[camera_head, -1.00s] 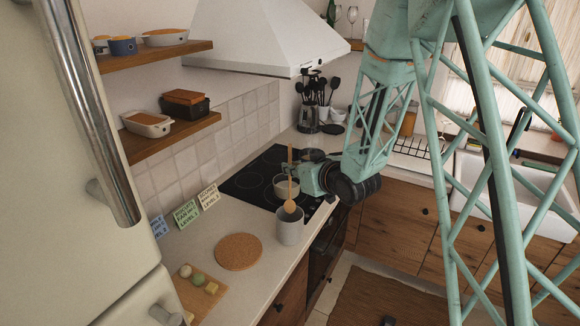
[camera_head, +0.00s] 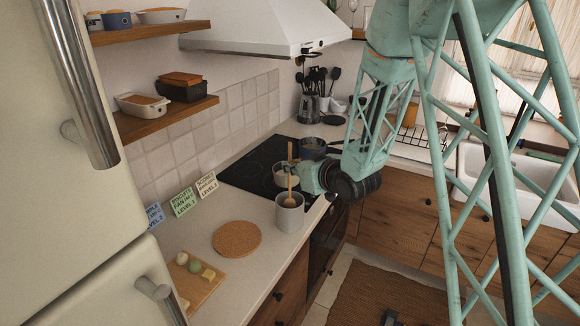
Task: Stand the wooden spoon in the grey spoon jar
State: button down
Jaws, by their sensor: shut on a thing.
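The wooden spoon (camera_head: 290,182) is upright, with its bowl end down at the mouth of the grey spoon jar. The spoon's lower end appears inside the jar's rim, and its handle rises past my gripper. The grey spoon jar (camera_head: 290,217) stands on the counter near its front edge. My gripper (camera_head: 294,175) is shut on the spoon's handle, just above the jar. The fingertips are small and partly hidden. Whether the spoon touches the jar's bottom cannot be seen.
A pale pot (camera_head: 285,183) on the black hob (camera_head: 252,168) is close behind my gripper, with a dark pan (camera_head: 313,148) beyond. A round cork mat (camera_head: 237,239) and a wooden board (camera_head: 197,284) with small food pieces lie on the counter. Label cards (camera_head: 184,202) stand along the wall.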

jog(key=shift+f+b, duration=1.5)
jog(key=shift+f, duration=0.2)
jog(key=c, duration=2.7)
grip_release()
jog(key=shift+v, duration=6)
jog(key=shift+f, duration=0.1)
jog(key=shift+d, duration=0.1)
